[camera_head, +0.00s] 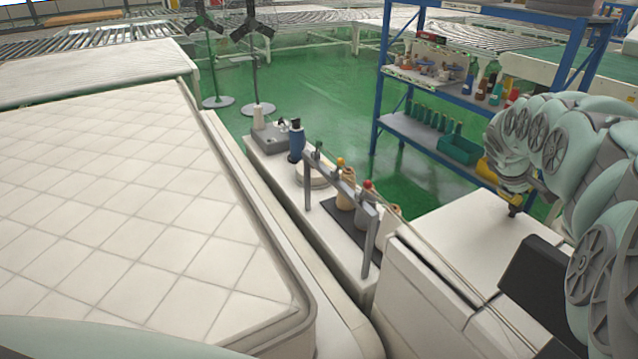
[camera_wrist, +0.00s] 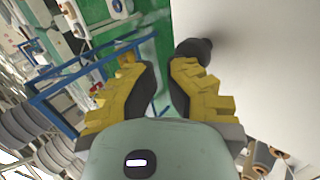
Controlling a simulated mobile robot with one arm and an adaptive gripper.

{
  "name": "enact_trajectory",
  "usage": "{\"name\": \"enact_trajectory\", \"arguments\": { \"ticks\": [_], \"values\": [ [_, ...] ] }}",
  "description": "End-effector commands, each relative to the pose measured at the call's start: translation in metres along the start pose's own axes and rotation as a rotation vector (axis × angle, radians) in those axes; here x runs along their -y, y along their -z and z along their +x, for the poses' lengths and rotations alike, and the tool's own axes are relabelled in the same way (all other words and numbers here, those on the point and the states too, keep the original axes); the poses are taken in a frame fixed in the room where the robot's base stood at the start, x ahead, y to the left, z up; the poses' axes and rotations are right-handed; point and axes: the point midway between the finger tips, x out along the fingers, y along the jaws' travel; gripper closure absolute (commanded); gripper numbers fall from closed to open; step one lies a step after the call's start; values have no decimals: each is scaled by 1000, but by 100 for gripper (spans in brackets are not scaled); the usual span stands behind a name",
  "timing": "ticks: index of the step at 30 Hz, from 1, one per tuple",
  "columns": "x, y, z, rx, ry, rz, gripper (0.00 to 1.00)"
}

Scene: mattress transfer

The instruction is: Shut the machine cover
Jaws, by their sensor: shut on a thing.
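The white machine cover (camera_head: 465,235) is a broad flat panel at the lower right of the head view. It fills the upper right of the wrist view as a pale surface (camera_wrist: 265,55). Whether it lies fully flat on the white body below I cannot tell. A dark knob (camera_head: 514,211) sits near its far right edge, and it shows in the wrist view (camera_wrist: 193,48) at the tip of the right finger. My gripper (camera_head: 502,180), with yellow fingers (camera_wrist: 160,68), is closed at the knob; the exact contact is partly hidden.
A quilted mattress (camera_head: 130,200) lies at the left. A sewing unit with thread cones (camera_head: 346,190) and a metal rail stands between it and the machine. A blue shelf rack (camera_head: 378,110) stands behind the machine. Green floor (camera_head: 330,100) is open beyond.

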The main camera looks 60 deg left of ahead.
Motion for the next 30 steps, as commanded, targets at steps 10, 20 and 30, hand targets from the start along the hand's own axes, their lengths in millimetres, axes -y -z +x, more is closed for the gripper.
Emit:
{"name": "enact_trajectory", "arguments": {
  "ticks": [10, 20, 30],
  "values": [
    [22, 0, 12, -10, 31, 4, 100],
    [-23, 7, -30, -4, 4, 3, 100],
    [-55, 7, -66, -2, -5, 4, 100]
  ]
}}
